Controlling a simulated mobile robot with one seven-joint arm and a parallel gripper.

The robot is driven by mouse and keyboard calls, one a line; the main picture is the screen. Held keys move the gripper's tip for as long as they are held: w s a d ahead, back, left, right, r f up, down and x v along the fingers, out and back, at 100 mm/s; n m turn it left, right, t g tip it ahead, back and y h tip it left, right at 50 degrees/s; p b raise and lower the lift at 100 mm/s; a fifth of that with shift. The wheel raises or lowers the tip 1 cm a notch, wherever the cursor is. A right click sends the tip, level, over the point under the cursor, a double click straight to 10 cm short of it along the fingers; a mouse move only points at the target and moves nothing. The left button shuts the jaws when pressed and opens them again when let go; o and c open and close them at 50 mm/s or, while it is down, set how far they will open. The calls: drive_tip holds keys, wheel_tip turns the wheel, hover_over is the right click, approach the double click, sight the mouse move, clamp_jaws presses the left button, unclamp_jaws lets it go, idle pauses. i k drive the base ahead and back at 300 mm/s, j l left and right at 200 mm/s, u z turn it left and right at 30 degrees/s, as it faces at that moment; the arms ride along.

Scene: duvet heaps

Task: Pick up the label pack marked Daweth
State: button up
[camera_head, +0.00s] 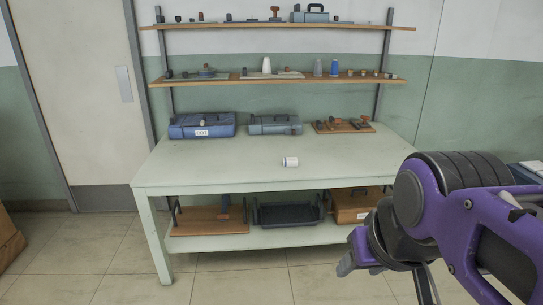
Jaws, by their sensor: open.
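A small white pack (291,161), shaped like a short roll, lies near the middle of the pale green table (210,170). Its marking is too small to read, so I cannot tell whether it says Daweth. No other readable Daweth mark shows. My gripper (388,277) is at the lower right, in front of the table and well apart from the pack. It is open, with nothing seen in it, and is partly hidden by my purple arm.
A blue case (202,126) with a white label, a grey-blue case (275,124) and a wooden board of tools (343,126) stand along the table's back. Shelves above hold small items. Trays and a wooden box (357,206) sit below. The tabletop's front is clear.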

sight(287, 162)
drive_tip(key=i+j+z, duration=0.3)
drive_tip(key=i, duration=0.3)
drive_tip(key=i+j+z, duration=0.3)
drive_tip(key=i+j, duration=0.2)
drive_tip(key=i, duration=0.05)
